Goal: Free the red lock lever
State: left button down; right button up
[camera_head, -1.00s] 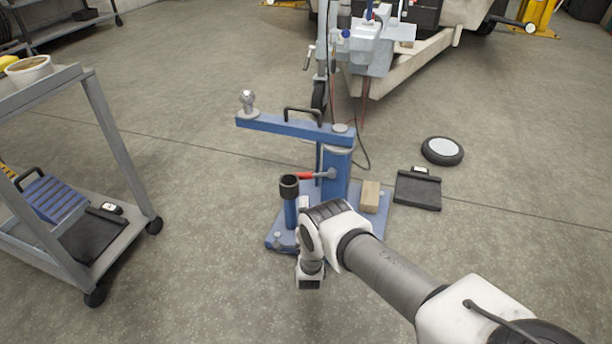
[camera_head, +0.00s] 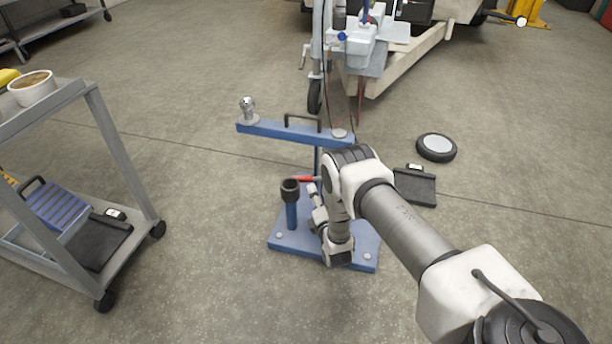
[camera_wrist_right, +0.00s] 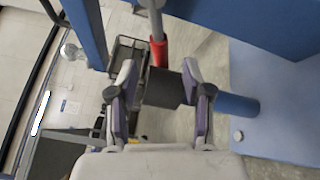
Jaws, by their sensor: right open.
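The red lock lever (camera_head: 307,179) sticks out to the left from the blue stand, beside the dark-topped blue socket post (camera_head: 291,200). My right arm hides its other end and most of the stand's main post. My right gripper (camera_head: 312,190) is close by the lever, partly hidden by my wrist. In the right wrist view, the open right gripper (camera_wrist_right: 159,72) has the lever's red grip (camera_wrist_right: 159,52) in line with the gap between its fingertips. I cannot tell whether a finger touches it. My left gripper is out of view.
The blue swing arm (camera_head: 285,130) with a ball (camera_head: 247,106) and black handle (camera_head: 302,117) is above the lever. The base plate (camera_head: 290,246) lies below. A grey cart (camera_head: 125,170) stands left; a wheel (camera_head: 436,147) and black pad (camera_head: 415,187) lie right. Floor between cart and stand is clear.

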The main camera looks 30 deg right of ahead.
aim_at(310, 181)
jog(key=shift+n, duration=0.4)
jog(key=b+x, duration=0.4)
jog(key=x, duration=0.3)
jog(key=shift+f+b, duration=0.15)
jog(key=shift+b, duration=0.15)
jog(key=shift+w+d, duration=0.1)
jog(key=shift+w, duration=0.25)
jog(key=shift+r, duration=0.2)
grip_shut()
